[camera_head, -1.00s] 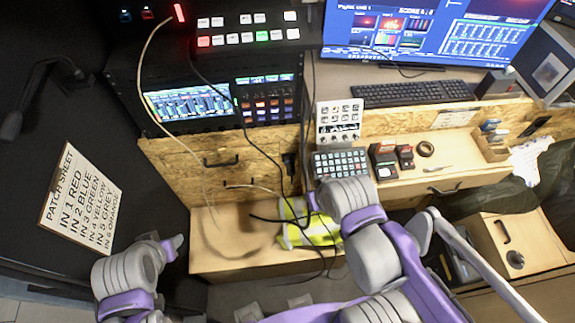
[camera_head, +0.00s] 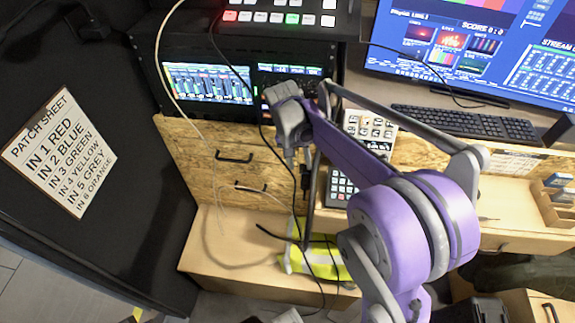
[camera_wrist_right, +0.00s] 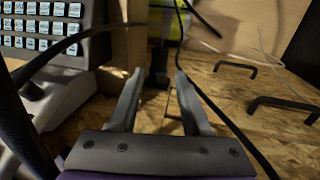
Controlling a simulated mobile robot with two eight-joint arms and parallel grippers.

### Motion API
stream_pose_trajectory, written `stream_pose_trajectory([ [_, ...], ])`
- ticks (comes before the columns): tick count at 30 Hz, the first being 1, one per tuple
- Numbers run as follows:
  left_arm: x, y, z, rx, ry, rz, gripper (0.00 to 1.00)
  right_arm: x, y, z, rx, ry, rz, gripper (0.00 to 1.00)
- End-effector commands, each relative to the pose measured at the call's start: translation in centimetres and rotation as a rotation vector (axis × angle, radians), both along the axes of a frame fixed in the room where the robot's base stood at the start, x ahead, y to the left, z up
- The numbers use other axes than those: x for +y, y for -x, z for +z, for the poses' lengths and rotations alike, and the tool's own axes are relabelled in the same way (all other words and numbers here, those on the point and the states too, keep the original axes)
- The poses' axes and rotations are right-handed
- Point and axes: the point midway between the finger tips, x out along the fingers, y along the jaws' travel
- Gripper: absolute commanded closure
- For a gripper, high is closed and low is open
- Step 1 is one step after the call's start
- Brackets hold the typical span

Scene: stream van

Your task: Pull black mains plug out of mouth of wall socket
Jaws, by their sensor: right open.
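My right gripper (camera_head: 291,160) reaches down in front of the wooden panel, where a dark fitting showed earlier. In the right wrist view my right gripper (camera_wrist_right: 155,85) is open, its two grey fingers apart. A black shape (camera_wrist_right: 157,74), which looks like the mains plug at the wall socket, shows between and beyond the fingertips. Plug and socket cannot be told apart there. No grip on anything is visible. My left gripper is out of view.
Black cables (camera_head: 262,128) hang close to the right gripper; one (camera_wrist_right: 225,115) crosses beside a finger in the wrist view. Drawer handles (camera_head: 234,157) stick out of the wooden panel (camera_head: 195,165). A yellow vest (camera_head: 297,262) lies on the ledge below. A button pad (camera_head: 341,188) is nearby.

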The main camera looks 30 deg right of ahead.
Motion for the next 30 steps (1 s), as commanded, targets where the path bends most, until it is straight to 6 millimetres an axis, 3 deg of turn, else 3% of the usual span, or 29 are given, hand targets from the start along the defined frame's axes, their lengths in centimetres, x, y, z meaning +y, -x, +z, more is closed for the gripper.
stream_pose_trajectory([
  [5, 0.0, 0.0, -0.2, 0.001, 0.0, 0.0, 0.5, -0.3, 0.2, -1.7, 0.002, 0.001, -0.003, 0.52],
  [18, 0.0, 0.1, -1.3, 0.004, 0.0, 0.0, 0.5, -1.4, 1.1, -9.0, 0.001, 0.0, -0.002, 0.52],
  [24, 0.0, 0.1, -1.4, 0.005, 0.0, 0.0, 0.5, -1.6, 1.3, -10.3, 0.0, 0.001, -0.001, 0.52],
  [30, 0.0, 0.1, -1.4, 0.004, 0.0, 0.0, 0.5, -1.6, 1.3, -10.5, 0.0, 0.0, -0.001, 0.52],
])
